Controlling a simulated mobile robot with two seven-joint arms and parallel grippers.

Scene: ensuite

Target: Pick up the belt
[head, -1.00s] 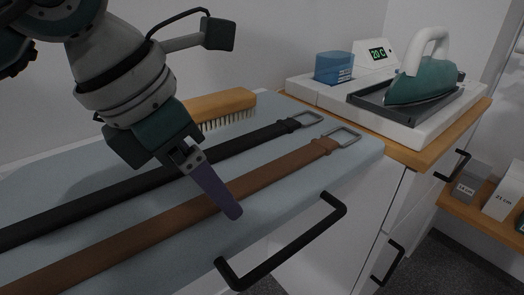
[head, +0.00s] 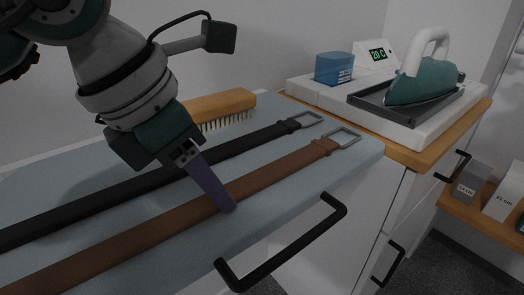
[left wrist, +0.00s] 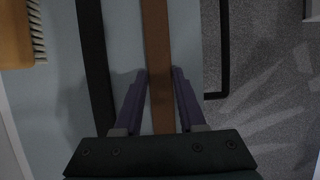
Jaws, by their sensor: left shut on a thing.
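A brown belt (head: 285,165) with a square metal buckle lies along the front of a pale blue padded board (head: 345,165). A black belt (head: 245,142) lies behind it, roughly parallel. My left gripper (head: 228,207) points down at the brown belt, with its purple fingers at the board's level. In the left wrist view, the fingers (left wrist: 160,74) stand on either side of the brown belt (left wrist: 156,35), shut on its width. The black belt (left wrist: 92,50) lies outside the fingers to the left. The belt still lies along the board. My right gripper is not in view.
A wooden brush (head: 225,103) lies behind the black belt. A black handle (head: 285,245) sticks out in front of the board. A teal iron (head: 420,82) and a blue container (head: 334,68) stand on a white station at the back right.

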